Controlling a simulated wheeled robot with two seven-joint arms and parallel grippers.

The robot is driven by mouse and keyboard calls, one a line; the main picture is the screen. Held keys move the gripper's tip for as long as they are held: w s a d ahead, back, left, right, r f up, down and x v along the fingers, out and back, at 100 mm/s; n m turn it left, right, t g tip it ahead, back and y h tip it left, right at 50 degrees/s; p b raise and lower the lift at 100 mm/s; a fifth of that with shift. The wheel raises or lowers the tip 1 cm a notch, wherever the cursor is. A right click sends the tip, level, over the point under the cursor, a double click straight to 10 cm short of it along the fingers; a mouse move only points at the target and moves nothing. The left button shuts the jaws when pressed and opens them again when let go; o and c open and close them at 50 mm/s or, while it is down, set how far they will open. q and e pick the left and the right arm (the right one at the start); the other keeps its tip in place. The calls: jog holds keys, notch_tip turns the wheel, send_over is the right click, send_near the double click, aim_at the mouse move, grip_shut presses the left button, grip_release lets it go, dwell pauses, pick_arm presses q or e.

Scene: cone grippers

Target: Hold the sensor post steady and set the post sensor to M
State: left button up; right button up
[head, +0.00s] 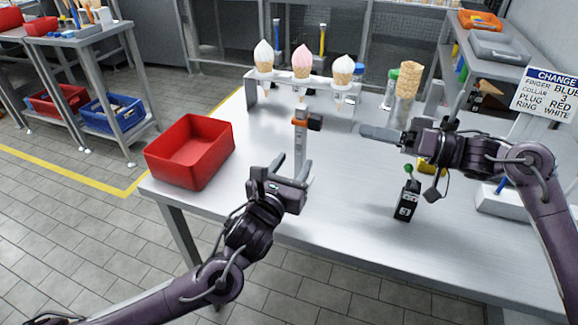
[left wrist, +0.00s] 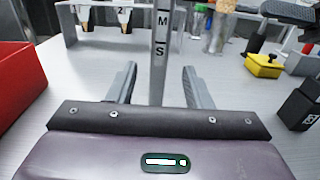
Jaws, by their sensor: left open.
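The grey sensor post (head: 300,150) stands upright on the table, with an orange collar (head: 300,116) and a dark sensor block (head: 315,122) near its top. In the left wrist view the post (left wrist: 160,60) shows the letters M and S, with M above S; the sensor is out of that frame. My left gripper (head: 291,165) is open and low at the post. In the left wrist view its fingers (left wrist: 158,82) appear on either side of the post, with gaps. My right gripper (head: 380,134) is right of the post, apart from the sensor; its finger gap is unclear.
A red bin (head: 190,152) stands left of the post. A rack (head: 262,88) with several ice cream cones is behind it. A black box with a green knob (head: 406,203) and a yellow block (left wrist: 265,65) lie right. A sign (head: 549,92) stands far right. The front table is clear.

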aim_at(298, 154)
pick_arm(q)
jog(key=x, duration=0.7)
jog(key=shift+w, duration=0.15)
grip_shut()
pick_arm(e)
jog(key=shift+o, duration=0.4)
jog(key=shift+w, duration=0.1)
